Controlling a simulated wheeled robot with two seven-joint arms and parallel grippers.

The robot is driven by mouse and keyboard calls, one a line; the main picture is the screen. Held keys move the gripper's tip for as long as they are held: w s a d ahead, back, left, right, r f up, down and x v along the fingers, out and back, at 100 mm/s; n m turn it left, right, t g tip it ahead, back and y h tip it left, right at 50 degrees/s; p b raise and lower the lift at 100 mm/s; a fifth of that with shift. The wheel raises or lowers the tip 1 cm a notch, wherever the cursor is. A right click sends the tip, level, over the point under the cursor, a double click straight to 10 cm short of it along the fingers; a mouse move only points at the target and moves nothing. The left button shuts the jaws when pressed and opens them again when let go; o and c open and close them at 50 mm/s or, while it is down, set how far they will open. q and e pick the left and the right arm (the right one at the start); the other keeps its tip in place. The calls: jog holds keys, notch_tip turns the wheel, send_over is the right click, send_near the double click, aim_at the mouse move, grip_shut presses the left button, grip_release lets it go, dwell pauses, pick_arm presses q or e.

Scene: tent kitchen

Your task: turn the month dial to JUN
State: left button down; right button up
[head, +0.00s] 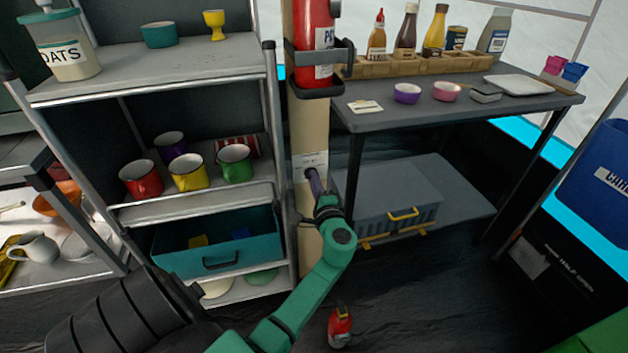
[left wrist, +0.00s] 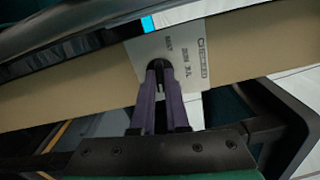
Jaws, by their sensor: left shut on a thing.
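The month dial's white plate (head: 312,160) is fixed to the tan post (head: 309,130) between the shelf rack and the dark table. The plate also shows in the left wrist view (left wrist: 192,52), with small dark print, part of which looks like MAY. My left gripper (head: 314,182) reaches up to the plate. In the left wrist view its purple fingers (left wrist: 158,72) are shut on the dark dial knob (left wrist: 159,88) at the plate's lower left edge. The fingers hide most of the knob, so I cannot tell which month it points to. My right gripper is in neither view.
A red extinguisher (head: 314,45) hangs on the post above the plate. The shelf rack (head: 245,66) with mugs stands close on the left. The dark table (head: 400,117) and a grey toolbox (head: 385,190) are on the right. A small red object (head: 340,328) is on the floor.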

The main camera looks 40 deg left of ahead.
pick_arm(q)
jog(key=c, duration=0.9)
grip_release()
jog(key=p+v, duration=0.1)
jog(key=v, duration=1.3)
jog(key=shift+s+d, duration=0.15)
jog(key=shift+d, duration=0.1)
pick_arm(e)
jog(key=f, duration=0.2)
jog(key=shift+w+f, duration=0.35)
pick_arm(q)
jog(key=shift+a, duration=0.1)
